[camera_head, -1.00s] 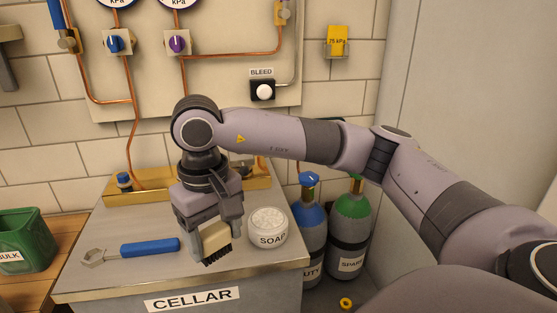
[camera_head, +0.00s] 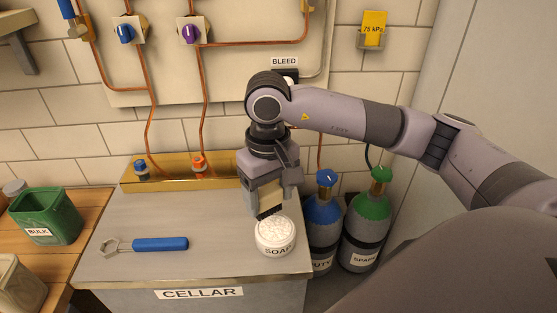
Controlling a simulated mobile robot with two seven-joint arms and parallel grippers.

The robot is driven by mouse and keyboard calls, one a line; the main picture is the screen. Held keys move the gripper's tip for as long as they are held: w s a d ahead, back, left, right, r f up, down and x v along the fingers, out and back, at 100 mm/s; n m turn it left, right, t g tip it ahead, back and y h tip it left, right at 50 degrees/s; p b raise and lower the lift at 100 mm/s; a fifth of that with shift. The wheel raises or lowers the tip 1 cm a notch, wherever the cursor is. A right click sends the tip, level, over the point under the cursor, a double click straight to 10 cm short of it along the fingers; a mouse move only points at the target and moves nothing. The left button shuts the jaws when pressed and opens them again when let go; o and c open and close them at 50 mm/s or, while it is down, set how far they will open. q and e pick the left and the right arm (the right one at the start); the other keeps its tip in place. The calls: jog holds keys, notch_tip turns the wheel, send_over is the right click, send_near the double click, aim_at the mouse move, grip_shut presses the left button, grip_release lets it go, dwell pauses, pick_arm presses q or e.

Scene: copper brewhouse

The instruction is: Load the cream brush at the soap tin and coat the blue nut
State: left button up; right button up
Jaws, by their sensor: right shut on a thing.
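The cream brush (camera_head: 261,197) has dark bristles that point down. My right gripper (camera_head: 266,200) is shut on it. The bristles are at the back edge of the round soap tin (camera_head: 276,246), which holds white soap; I cannot tell whether they touch the soap. The blue nut (camera_head: 141,169) sits at the left end of the brass block at the back of the counter, well left of my right gripper. My left gripper is not in view.
An orange nut (camera_head: 199,163) is on the same brass block (camera_head: 171,185). A blue-handled wrench (camera_head: 160,244) lies on the counter (camera_head: 215,215). A green bulk bin (camera_head: 46,216) stands at left; blue (camera_head: 324,214) and green (camera_head: 366,222) cylinders stand at right. Mid-counter is clear.

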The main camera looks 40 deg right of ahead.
aim_at(277, 205)
jog(key=shift+s+d+r+p, duration=0.2)
jog(key=shift+d+r+p, duration=0.3)
jog(key=shift+r+p, duration=0.35)
jog(key=shift+d+f, duration=0.1)
jog(key=shift+d, duration=0.05)
jog(key=shift+f+b, duration=0.35)
jog(key=shift+f, duration=0.9)
jog(key=shift+f+b, duration=0.8)
jog(key=shift+f, duration=1.2)
jog(key=shift+f+b, duration=0.4)
jog(key=shift+b, duration=0.1)
jog(key=shift+r, duration=0.1)
jog(key=shift+r+p, duration=1.7)
jog(key=shift+r, duration=1.8)
